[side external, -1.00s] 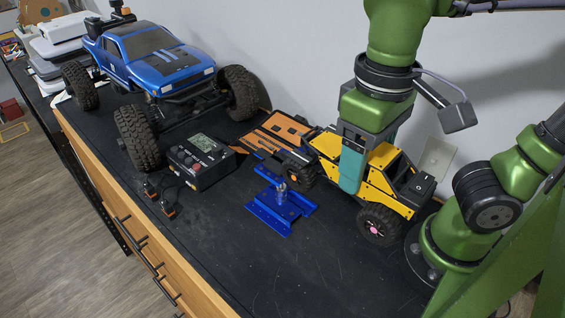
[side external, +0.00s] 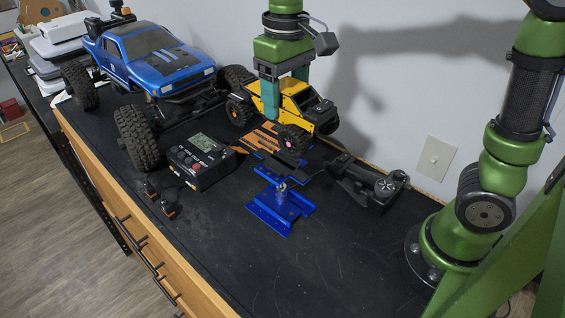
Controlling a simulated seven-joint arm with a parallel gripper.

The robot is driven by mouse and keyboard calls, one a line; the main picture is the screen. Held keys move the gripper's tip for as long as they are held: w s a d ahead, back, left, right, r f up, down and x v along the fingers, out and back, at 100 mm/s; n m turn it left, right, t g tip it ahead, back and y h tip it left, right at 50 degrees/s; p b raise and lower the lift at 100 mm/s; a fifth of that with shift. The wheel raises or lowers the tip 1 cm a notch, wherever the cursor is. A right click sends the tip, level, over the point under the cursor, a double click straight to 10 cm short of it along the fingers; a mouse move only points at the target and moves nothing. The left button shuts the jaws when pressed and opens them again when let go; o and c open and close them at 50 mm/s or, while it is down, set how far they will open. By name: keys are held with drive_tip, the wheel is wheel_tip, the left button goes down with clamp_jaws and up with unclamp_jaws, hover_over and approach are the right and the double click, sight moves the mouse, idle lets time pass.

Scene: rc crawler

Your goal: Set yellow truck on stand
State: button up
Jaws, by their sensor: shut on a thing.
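The yellow truck (side external: 297,104) has black wheels and a black front. My gripper (side external: 284,95) is shut on its body from above. The truck appears raised above the bench near the back wall, behind and above the blue stand (side external: 281,206). The stand is a low metal piece with a small post on top, standing empty on the black bench mat. The gripper's fingers partly hide the truck's body.
A blue truck (side external: 153,60) with big tyres stands at the back left. A charger box (side external: 201,161) sits left of the stand. An orange tool tray (side external: 262,139) lies behind the stand, and a black device (side external: 368,184) to its right. The front right mat is clear.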

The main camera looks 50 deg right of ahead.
drive_tip(key=shift+f, duration=5.05)
drive_tip(key=shift+f, duration=0.35)
drive_tip(key=o, duration=1.4)
drive_tip(key=shift+o, duration=0.2)
wheel_tip(320, 180, up, 17)
drive_tip(key=shift+f, duration=0.1)
